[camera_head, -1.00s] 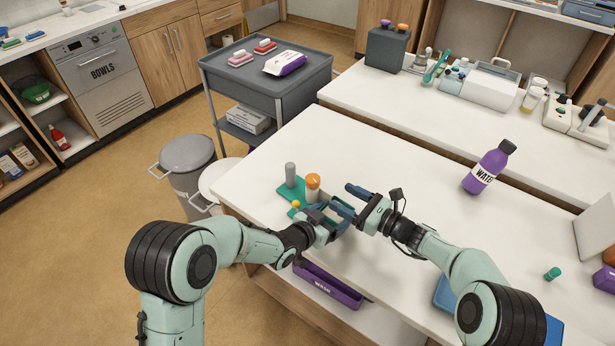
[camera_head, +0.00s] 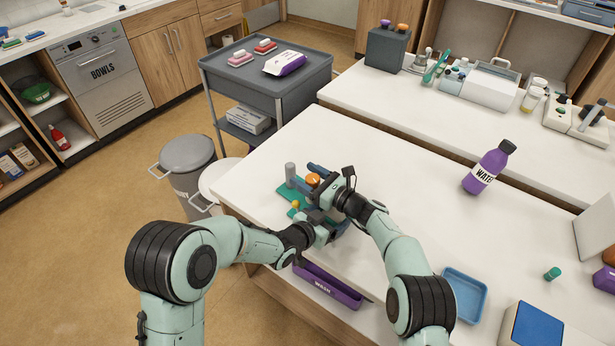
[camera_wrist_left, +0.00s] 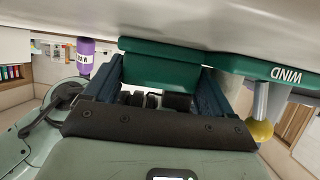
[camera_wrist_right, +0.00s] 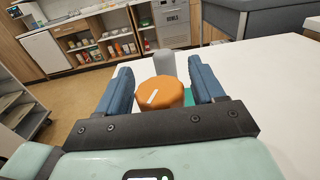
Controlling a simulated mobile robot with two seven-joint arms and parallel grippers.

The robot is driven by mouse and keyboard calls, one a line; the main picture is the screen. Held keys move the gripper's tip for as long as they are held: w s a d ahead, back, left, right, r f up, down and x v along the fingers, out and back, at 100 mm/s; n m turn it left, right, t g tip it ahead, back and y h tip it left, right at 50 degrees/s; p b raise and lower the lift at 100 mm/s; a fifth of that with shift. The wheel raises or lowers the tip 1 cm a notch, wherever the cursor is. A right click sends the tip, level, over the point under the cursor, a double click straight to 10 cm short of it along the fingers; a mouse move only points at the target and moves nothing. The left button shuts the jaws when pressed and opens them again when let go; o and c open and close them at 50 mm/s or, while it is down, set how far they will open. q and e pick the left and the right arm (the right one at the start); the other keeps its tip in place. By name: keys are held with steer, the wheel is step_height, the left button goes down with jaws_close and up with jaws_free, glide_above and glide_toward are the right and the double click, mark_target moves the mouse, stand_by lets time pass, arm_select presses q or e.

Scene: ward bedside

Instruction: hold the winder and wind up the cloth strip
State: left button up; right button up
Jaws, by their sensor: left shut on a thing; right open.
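The green winder (camera_head: 284,190) stands near the table's left edge, with a grey post (camera_head: 290,170), an orange-topped knob (camera_head: 313,178) and a small yellow ball (camera_head: 295,204). My left gripper (camera_head: 331,222) is shut on a green block of it. In the left wrist view this block (camera_wrist_left: 160,70) lies between the fingers, beside a green plate marked WIND (camera_wrist_left: 270,70). My right gripper (camera_head: 311,181) is open, its fingers on both sides of the orange knob. The right wrist view shows gaps between the knob (camera_wrist_right: 160,92) and the fingers. I cannot make out the cloth strip.
A purple water bottle (camera_head: 488,167) stands on the white table to the right. A blue tray (camera_head: 464,295) and a blue-topped box (camera_head: 537,326) are at the front right. A purple WASH bin (camera_head: 328,285) sits below the table edge. The table's middle is clear.

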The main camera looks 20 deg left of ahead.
steer(key=c, duration=1)
steer(key=shift+w+d+m+t, duration=0.15)
steer(key=shift+w+m+t, duration=0.1)
steer(key=shift+m+t, duration=0.25)
steer(key=shift+r+t+h, duration=0.1)
steer(key=shift+t+h, duration=0.4)
steer(key=o, duration=1)
steer(key=shift+s, duration=0.1)
step_height(320, 180, up, 10)
